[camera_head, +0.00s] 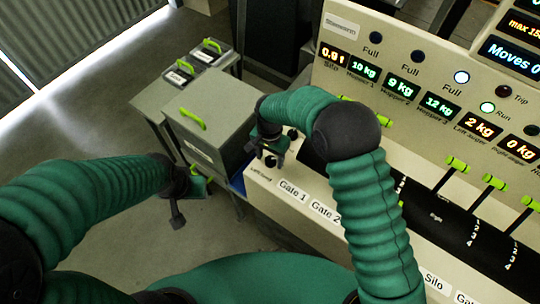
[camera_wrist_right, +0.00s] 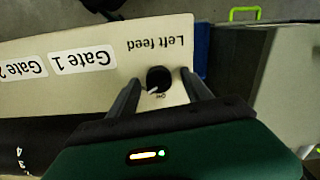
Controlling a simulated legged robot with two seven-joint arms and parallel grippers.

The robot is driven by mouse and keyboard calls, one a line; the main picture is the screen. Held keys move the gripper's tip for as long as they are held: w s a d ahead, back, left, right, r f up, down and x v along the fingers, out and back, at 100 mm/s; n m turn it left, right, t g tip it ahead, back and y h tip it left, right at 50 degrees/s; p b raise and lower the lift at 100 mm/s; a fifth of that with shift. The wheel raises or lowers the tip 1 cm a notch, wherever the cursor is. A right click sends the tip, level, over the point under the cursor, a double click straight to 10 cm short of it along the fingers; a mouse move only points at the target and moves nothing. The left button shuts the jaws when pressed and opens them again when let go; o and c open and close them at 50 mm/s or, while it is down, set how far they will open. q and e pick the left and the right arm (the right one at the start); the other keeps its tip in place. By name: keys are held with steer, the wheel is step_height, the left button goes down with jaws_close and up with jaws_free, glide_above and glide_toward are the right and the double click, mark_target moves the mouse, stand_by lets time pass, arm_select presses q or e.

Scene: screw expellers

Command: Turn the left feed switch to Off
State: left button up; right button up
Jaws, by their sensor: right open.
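The left feed switch (camera_wrist_right: 158,79) is a round black knob on the cream panel, under the upside-down "Left feed" label (camera_wrist_right: 156,43) in the right wrist view. Its white pointer mark sits beside the small "On" marking (camera_wrist_right: 160,95). My right gripper (camera_wrist_right: 161,78) is open, with one finger on each side of the knob; I cannot tell whether they touch it. In the head view, my right gripper (camera_head: 271,148) is at the panel's left end and largely hides the switch. My left gripper (camera_head: 184,197) hangs over the floor, away from the panel, its jaws unclear.
Gate 1 (camera_head: 293,190) and Gate 2 (camera_head: 325,212) labels lie along the panel's front edge. A grey box with a green handle (camera_head: 193,117) stands left of the panel. Lit displays (camera_head: 364,68) and several green-tipped levers (camera_head: 457,163) are further right.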

jaws_close()
stand_by(0.4)
steer(key=shift+n, duration=0.3)
steer(key=n, duration=0.5)
steer(key=shift+w+n, duration=0.1)
steer(key=shift+n, duration=0.2)
steer(key=n+p, duration=0.1)
steer(key=n, duration=0.4)
steer(key=shift+n, duration=0.3)
jaws_free()
stand_by(0.3)
